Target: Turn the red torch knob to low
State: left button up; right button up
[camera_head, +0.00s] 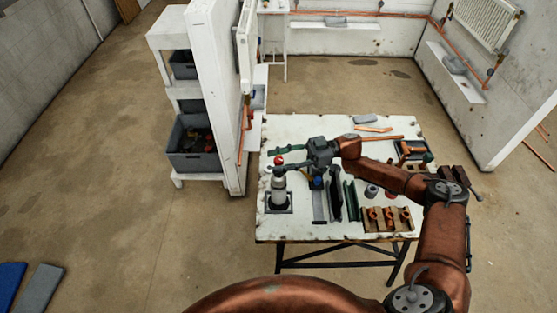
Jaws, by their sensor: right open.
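The torch (278,190) is a pale grey canister standing upright on a dark square base near the left side of the white table (300,232). Its red knob (279,160) is at the top. My right gripper (275,162) reaches in from the right, with its fingers pointing left. Its jaws are open, and the red knob shows between the two dark fingers. I cannot tell whether a finger touches the knob. The knob's setting marks are too small to read. My left gripper is not in view.
Right of the torch are a blue-topped item (317,183), dark upright panels (335,200) and a wooden block with copper fittings (389,219). A white partition (217,95) with shelves and grey bins (193,160) stands left of the table. The floor at left is mostly clear.

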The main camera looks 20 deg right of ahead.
jog(key=shift+d, duration=0.2)
jog(key=d, duration=1.1)
jog(key=shift+d, duration=0.35)
jog(key=shift+s+a, duration=0.1)
